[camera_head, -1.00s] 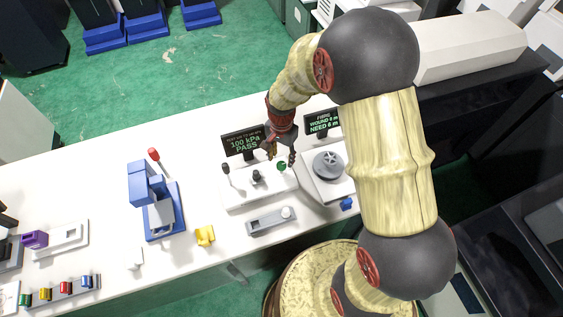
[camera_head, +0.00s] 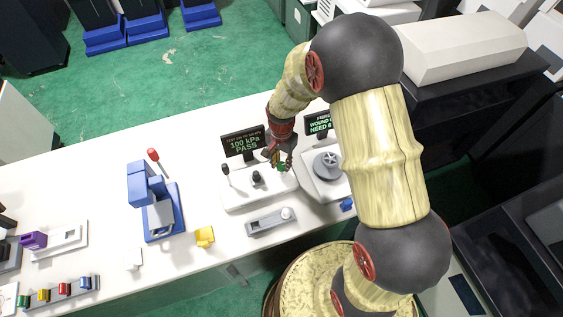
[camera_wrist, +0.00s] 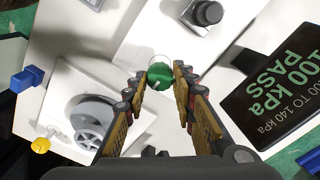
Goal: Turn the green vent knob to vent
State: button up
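The green vent knob (camera_wrist: 160,75) stands on the white test unit (camera_head: 237,196). In the wrist view it sits between the tips of my gripper's fingers (camera_wrist: 159,82), which are spread with a gap on each side. In the head view my gripper (camera_head: 277,161) is right over the green knob (camera_head: 283,168), partly covering it. The display (camera_head: 243,143) behind the unit reads 100 kPa PASS, and it also shows in the wrist view (camera_wrist: 280,90). I cannot tell from these views which way the knob points.
A black knob (camera_head: 257,177) and a black-topped lever (camera_head: 226,169) stand left of the green knob. A grey winding wheel (camera_head: 328,160) on a white base is close on the right. A grey fixture (camera_head: 268,222) lies in front, and a blue press (camera_head: 150,190) stands farther left.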

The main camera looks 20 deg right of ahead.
jog(key=c, duration=0.6)
jog(key=shift+o, duration=0.2)
jog(key=n, duration=0.3)
jog(key=shift+n+p, duration=0.3)
jog(key=shift+p, duration=0.1)
jog(key=n, duration=0.4)
jog(key=shift+n+p, duration=0.3)
jog(key=n, duration=0.5)
jog(key=shift+p, duration=0.3)
jog(key=shift+n, duration=2.3)
jog(key=o, duration=1.2)
jog(key=shift+c, duration=0.2)
